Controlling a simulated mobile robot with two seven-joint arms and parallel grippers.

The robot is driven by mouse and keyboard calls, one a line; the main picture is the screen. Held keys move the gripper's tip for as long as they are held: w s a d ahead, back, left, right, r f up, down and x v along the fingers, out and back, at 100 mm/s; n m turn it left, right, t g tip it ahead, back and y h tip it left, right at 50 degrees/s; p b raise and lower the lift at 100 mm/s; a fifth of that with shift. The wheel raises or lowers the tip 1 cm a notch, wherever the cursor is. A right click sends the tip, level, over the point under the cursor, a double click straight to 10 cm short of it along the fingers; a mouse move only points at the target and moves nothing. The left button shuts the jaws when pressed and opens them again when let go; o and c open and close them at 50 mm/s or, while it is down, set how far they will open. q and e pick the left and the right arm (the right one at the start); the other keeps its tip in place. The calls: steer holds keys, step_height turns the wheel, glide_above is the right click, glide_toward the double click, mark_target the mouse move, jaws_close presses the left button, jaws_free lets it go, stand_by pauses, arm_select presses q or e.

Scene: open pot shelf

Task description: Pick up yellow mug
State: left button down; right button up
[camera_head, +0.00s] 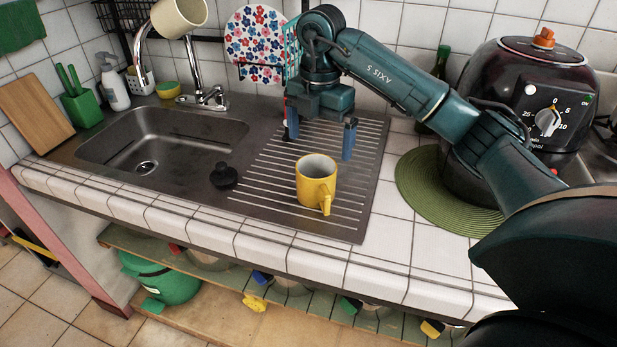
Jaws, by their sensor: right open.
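The yellow mug (312,185) stands upright on the ribbed metal drainboard (268,190), to the right of the sink. Its inside is pale and its handle points toward the front. My right gripper (320,140) is just behind and above the mug, pointing down. Its two fingers are spread wide apart with nothing between them, and it appears apart from the mug. My left gripper is not in view.
A black plug (223,176) lies left of the mug. The sink basin (165,145) and faucet (207,95) are further left. A large dark cooker (525,85) and green round mat (440,190) are at the right. The tiled front edge (240,240) is clear.

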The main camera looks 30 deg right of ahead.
mark_target(320, 162)
steer(key=f, duration=0.6)
steer(key=shift+s, duration=0.25)
steer(key=shift+w+a+f+p, duration=0.15)
steer(key=shift+f+p, duration=0.1)
steer(key=shift+f, duration=0.75)
steer(key=shift+a+f+p, duration=0.1)
steer(key=shift+f+p, duration=0.15)
steer(key=shift+f, duration=0.75)
steer(key=shift+w+a+f+p, duration=0.15)
steer(key=shift+f+p, duration=0.1)
steer(key=shift+f, duration=0.75)
steer(key=shift+s, duration=0.1)
steer(key=shift+c, duration=0.2)
steer(key=shift+r, duration=0.1)
steer(key=c, duration=1.1)
steer(key=shift+c, duration=0.2)
